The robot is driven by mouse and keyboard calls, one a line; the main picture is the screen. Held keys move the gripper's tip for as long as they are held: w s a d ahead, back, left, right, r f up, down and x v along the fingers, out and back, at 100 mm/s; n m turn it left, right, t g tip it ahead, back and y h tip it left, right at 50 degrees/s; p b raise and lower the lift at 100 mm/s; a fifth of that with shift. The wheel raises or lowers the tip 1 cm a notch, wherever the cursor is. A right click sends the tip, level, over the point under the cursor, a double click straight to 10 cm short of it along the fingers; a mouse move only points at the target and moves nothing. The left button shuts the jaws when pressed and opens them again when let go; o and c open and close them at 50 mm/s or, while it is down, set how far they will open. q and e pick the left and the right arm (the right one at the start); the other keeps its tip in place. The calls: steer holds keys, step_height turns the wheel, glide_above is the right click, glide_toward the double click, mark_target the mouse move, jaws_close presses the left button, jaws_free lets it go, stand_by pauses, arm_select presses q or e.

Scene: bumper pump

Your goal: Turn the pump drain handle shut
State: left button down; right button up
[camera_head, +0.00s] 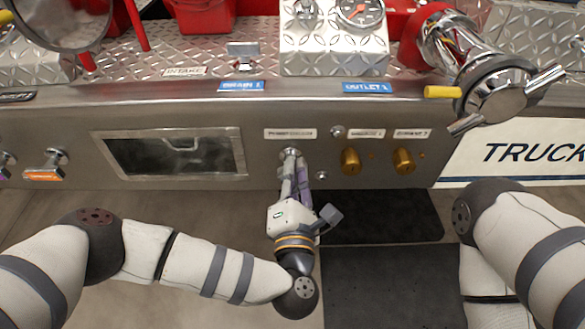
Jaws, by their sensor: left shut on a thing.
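The pump panel (213,182) is a grey metal face across the middle of the head view, with labels above its controls. My left gripper (291,158) reaches up to the panel just below a small white label (290,133). It is shut on a small handle at the panel, which its fingers mostly hide. I cannot tell how far the handle is turned. An orange-tipped chrome handle (45,166) sits at the panel's far left. My right arm (510,225) comes in at the right edge; its gripper is not visible.
Two brass knobs (404,161) sit right of my left gripper. A chrome outlet (494,88) with lugs and a yellow handle (442,92) juts out at the upper right. A gauge box (334,40) stands on the diamond-plate ledge. Dark mats (390,290) lie on the floor below.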

arm_select(q)
steer(key=shift+w+d+r+m+p, duration=0.1)
steer(key=shift+m+p, duration=0.55)
steer(key=shift+m, duration=1.1)
steer(key=shift+w+m+p, duration=0.1)
steer(key=shift+m+p, duration=0.5)
steer(key=shift+m, duration=1.15)
arm_select(e)
steer(key=shift+w+r+t, duration=0.15)
steer(key=shift+w+r, duration=0.2)
steer(key=shift+r, duration=0.25)
steer(key=shift+w+r+t, duration=0.15)
steer(key=shift+w+r, duration=0.15)
steer(key=shift+r, duration=0.3)
arm_select(q)
steer(key=c, duration=1.7)
jaws_free()
steer(key=shift+s, duration=0.1)
steer(key=shift+f, duration=0.2)
